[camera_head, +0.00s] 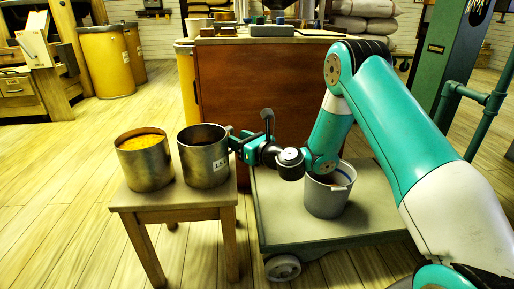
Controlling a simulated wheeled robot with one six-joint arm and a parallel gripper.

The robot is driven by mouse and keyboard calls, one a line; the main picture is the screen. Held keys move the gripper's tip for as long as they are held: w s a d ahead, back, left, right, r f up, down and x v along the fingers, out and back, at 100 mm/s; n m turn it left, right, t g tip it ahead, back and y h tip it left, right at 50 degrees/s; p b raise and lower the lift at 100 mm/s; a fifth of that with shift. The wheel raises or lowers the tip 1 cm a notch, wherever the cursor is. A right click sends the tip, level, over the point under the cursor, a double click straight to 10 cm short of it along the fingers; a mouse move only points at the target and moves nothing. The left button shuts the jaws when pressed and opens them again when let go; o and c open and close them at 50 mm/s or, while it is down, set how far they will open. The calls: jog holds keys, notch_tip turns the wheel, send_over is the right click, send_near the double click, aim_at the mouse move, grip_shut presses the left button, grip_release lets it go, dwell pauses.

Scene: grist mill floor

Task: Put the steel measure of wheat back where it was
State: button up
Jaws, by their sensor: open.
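Two steel measures stand upright side by side on a small wooden stool (190,205). The left measure (146,167) is filled near its rim with golden-yellow grain. The right measure (205,163) carries a small white label and looks dark inside; I cannot tell what it holds. My gripper (233,143) is open at the right side of the labelled measure, near its upper wall. I cannot tell whether its fingers touch the measure or are around a handle there.
A grey bucket (325,203) stands on a low wheeled cart (285,215) right of the stool, partly behind my arm. A wooden cabinet (255,100) stands behind. Yellow drums (105,62) are at back left. The floor left of the stool is clear.

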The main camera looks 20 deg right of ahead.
jog(key=b+v, duration=0.8)
jog(key=n+g+y, duration=0.4)
jog(key=n, duration=0.5)
send_near(217, 155)
jog(key=b+x, duration=0.1)
jog(key=x, duration=0.3)
jog(key=s+a+n+g, duration=0.75)
jog(key=s+n, duration=0.35)
jog(key=n, duration=0.3)
jog(key=s+d+f+n+g+h, duration=0.1)
jog(key=s+n+g+h, duration=0.1)
jog(key=s+n, duration=0.6)
jog(key=s+d+n+g+h, duration=0.2)
jog(key=s+n+g+h, duration=0.1)
jog(key=s+n+h, duration=0.2)
jog(key=s+n, duration=0.2)
jog(key=s, duration=0.1)
jog(key=shift+d+f+n, duration=0.35)
jog(key=shift+f+n, duration=0.05)
